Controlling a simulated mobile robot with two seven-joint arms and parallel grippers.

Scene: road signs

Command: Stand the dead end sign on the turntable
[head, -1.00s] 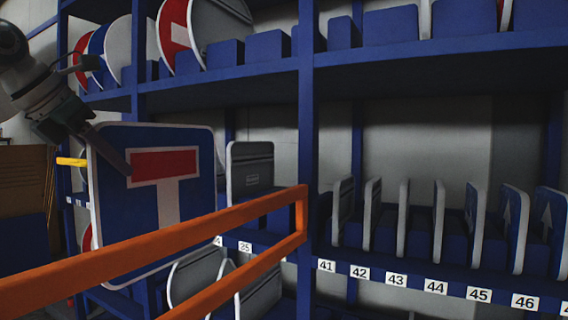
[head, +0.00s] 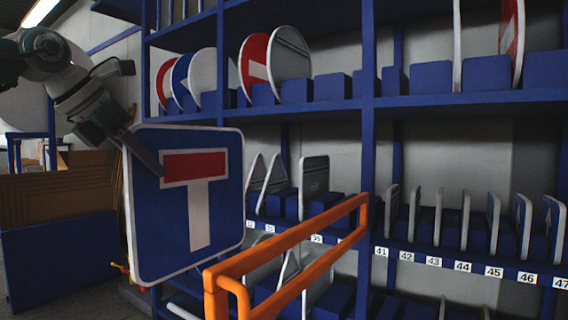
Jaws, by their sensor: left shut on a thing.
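The dead end sign (head: 197,222) is a blue square plate with a white T stem and a red bar. It stands nearly upright in the air in the left half of the head view. My left gripper (head: 143,150) is shut on its upper left edge, with one finger lying across the front face. The other finger is hidden behind the plate. My right gripper is not in view. I cannot see the turntable.
An orange rail (head: 290,252) stands in front, just right of the sign's lower part. Behind it a blue shelf rack (head: 369,150) holds several signs in numbered slots. Brown panels (head: 62,192) stand at the left above a blue board (head: 62,258).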

